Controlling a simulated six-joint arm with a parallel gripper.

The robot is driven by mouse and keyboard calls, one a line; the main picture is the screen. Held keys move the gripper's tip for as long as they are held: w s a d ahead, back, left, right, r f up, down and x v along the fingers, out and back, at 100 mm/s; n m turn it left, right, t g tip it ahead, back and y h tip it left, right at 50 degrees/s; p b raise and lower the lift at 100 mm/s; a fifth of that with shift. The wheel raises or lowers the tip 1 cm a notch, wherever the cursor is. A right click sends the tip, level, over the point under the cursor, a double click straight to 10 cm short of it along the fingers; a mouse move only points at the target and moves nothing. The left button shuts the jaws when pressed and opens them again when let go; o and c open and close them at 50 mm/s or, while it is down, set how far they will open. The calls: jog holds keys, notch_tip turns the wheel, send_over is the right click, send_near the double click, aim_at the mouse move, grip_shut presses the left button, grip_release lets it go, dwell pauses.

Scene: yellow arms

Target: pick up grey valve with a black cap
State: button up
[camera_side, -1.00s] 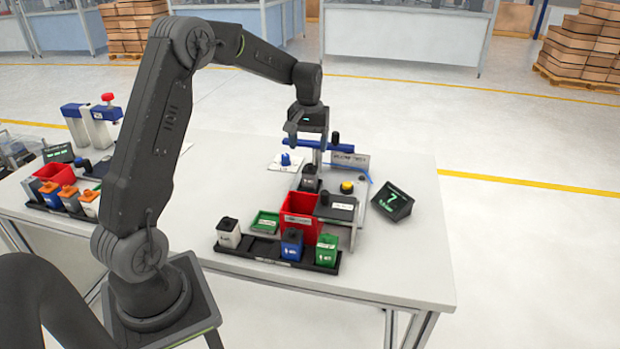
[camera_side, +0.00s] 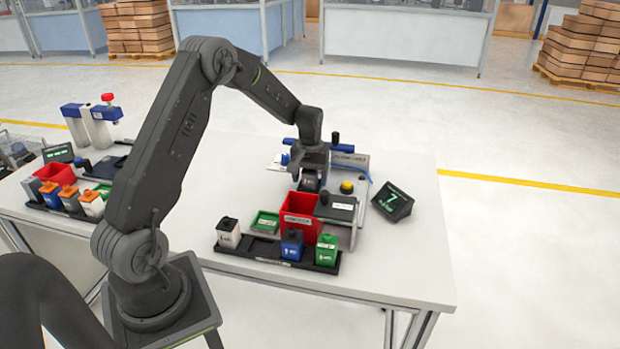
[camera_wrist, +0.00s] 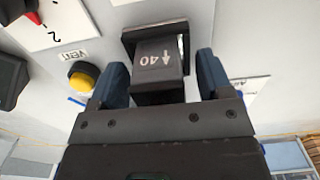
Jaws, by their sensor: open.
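In the wrist view, my gripper (camera_wrist: 161,78) is open, with one blue-padded finger on each side of the valve. A narrow gap shows at each finger. The gripper hides the valve's top in the side view.
A black rack holds white (camera_side: 228,233), blue (camera_side: 291,245) and green (camera_side: 326,250) valves. A yellow button (camera_side: 346,187) and a display (camera_side: 393,201) are to the right.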

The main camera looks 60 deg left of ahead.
jog(key=c, duration=1)
jog(key=shift+r, duration=0.1)
jog(key=shift+c, duration=0.2)
